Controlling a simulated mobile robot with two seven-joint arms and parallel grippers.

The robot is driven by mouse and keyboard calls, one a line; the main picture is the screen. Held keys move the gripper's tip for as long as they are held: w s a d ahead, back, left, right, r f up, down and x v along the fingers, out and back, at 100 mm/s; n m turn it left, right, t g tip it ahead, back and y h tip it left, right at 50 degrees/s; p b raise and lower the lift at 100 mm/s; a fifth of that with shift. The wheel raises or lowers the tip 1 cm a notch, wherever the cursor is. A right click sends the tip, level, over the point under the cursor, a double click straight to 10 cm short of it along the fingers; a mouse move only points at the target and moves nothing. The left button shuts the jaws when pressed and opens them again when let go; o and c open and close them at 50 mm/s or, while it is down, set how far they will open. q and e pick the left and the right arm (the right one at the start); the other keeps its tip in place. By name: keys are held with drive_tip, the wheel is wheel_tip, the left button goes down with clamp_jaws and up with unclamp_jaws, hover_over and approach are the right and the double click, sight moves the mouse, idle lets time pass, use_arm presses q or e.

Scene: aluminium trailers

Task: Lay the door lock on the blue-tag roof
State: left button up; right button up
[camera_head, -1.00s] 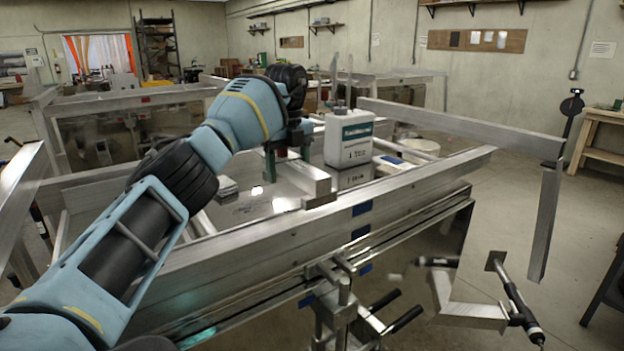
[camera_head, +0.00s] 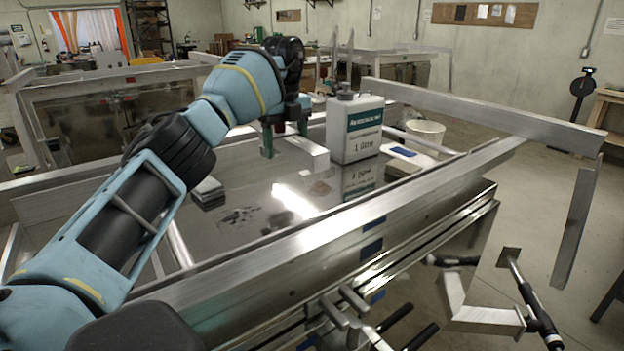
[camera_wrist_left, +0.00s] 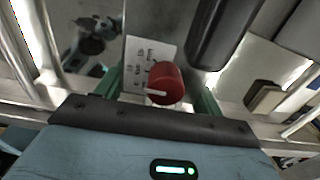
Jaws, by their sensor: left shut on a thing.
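My left gripper (camera_head: 286,138) reaches in from the left over the near trailer, green fingers pointing down. It is shut on the door lock (camera_wrist_left: 166,82), whose red round knob with a pale bar shows between the fingers in the left wrist view. A silver block (camera_head: 308,152) at the fingers looks like its body; the hold is partly hidden. The shiny flat roof (camera_head: 245,190) lies below, framed by aluminium beams. Blue tags (camera_head: 372,249) mark its near side. I cannot tell whether the lock touches the roof. My right gripper is not in view.
A white jug (camera_head: 356,128) stands on the roof just right of the gripper. A small stack of plates (camera_head: 208,190) lies to the left. The middle of the roof is mostly clear.

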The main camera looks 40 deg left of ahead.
use_arm(q)
drive_tip(key=shift+s+d+f, duration=0.1)
drive_tip(key=shift+s+f, duration=0.05)
drive_tip(key=shift+f, duration=0.15)
wheel_tip(320, 180, down, 5)
drive_tip(key=shift+r+p, duration=0.1)
drive_tip(key=shift+p, duration=0.3)
drive_tip(key=shift+f, duration=0.25)
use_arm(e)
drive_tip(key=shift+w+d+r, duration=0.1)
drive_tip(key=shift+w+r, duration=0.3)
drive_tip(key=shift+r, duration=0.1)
use_arm(q)
drive_tip(key=shift+f, duration=1.85)
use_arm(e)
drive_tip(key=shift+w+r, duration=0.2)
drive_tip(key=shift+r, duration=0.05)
use_arm(q)
drive_tip(key=o, duration=1.5)
drive_tip(key=shift+f, duration=0.15)
wheel_tip(320, 180, up, 12)
drive_tip(key=shift+r+b, duration=0.1)
drive_tip(key=shift+b, duration=0.4)
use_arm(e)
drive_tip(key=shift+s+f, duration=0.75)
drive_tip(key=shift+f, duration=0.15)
